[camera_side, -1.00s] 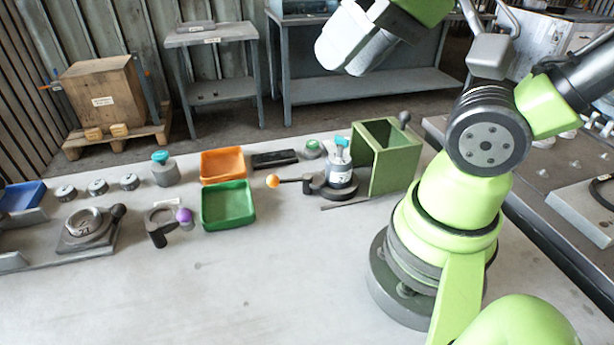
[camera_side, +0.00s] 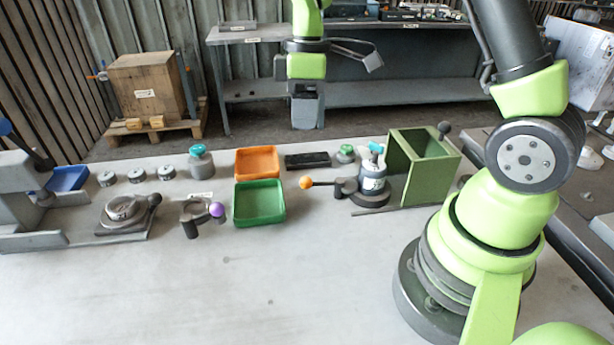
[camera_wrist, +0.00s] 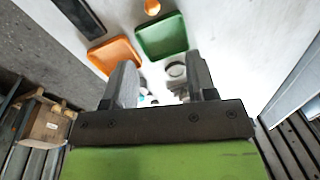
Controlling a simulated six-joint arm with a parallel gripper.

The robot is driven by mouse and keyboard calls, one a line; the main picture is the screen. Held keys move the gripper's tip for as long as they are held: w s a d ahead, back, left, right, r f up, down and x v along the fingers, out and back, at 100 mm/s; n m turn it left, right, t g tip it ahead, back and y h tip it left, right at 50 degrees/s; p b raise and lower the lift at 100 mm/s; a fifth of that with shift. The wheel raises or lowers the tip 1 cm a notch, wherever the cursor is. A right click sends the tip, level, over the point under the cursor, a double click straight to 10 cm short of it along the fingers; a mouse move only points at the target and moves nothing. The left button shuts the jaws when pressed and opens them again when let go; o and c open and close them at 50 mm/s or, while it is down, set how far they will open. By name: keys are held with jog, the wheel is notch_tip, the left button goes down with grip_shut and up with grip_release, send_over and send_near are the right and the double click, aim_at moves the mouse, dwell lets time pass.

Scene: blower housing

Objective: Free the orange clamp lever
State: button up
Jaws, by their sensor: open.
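The orange clamp lever ends in an orange ball (camera_side: 306,182), with a dark bar running right to a dark round clamp base (camera_side: 368,197). A grey cylindrical part with a teal top (camera_side: 373,176) stands on that base. The lever bar points left, toward the green tray. The orange ball also shows at the top edge of the wrist view (camera_wrist: 152,7). My gripper (camera_side: 307,122) hangs above the far side of the table, well apart from the lever. In the wrist view its two grey fingers (camera_wrist: 160,62) are spread, with nothing held between them.
An orange tray (camera_side: 257,162) and a green tray (camera_side: 259,222) lie left of the lever. A green open box (camera_side: 397,176) stands close on the clamp's right. A black block (camera_side: 307,160) lies behind it. A purple-balled fixture (camera_side: 217,209) is left. The front tabletop is clear.

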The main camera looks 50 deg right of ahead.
jog(key=n+g, duration=0.1)
jog(key=n, duration=0.1)
send_near(307, 178)
jog(key=f, duration=0.6)
jog(key=s+a+f, duration=0.1)
jog(key=f, duration=0.3)
grip_shut()
